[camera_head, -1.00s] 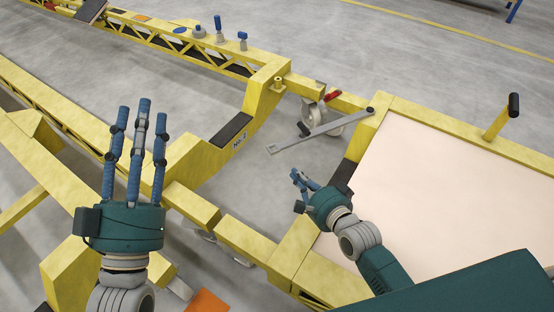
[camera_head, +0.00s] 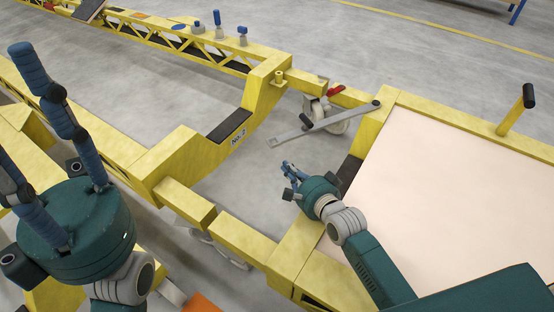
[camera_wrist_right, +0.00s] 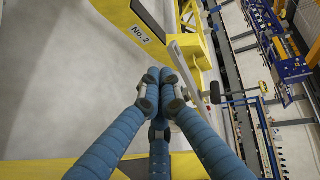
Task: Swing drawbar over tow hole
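The drawbar (camera_head: 325,125) is a flat grey metal bar, pivoted at the yellow frame of the right trolley. Its free end reaches left over the floor, short of trolley No. 2. It also shows in the wrist view (camera_wrist_right: 188,52), past my fingers. A short yellow upright cylinder (camera_head: 279,80) stands on trolley No. 2; I cannot make out the tow hole itself. My right gripper (camera_head: 287,168) is in front of the drawbar's free end, apart from it. Its fingertips come together in the wrist view (camera_wrist_right: 160,85), with nothing held. My left gripper (camera_head: 40,125) is open and empty at the left.
The pale deck of the right trolley (camera_head: 450,200) lies beneath my right arm. A caster with a red lever (camera_head: 334,91) sits behind the drawbar. Trolley No. 2's frame (camera_head: 190,160) is left of the gap. Bare floor (camera_head: 255,185) lies between.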

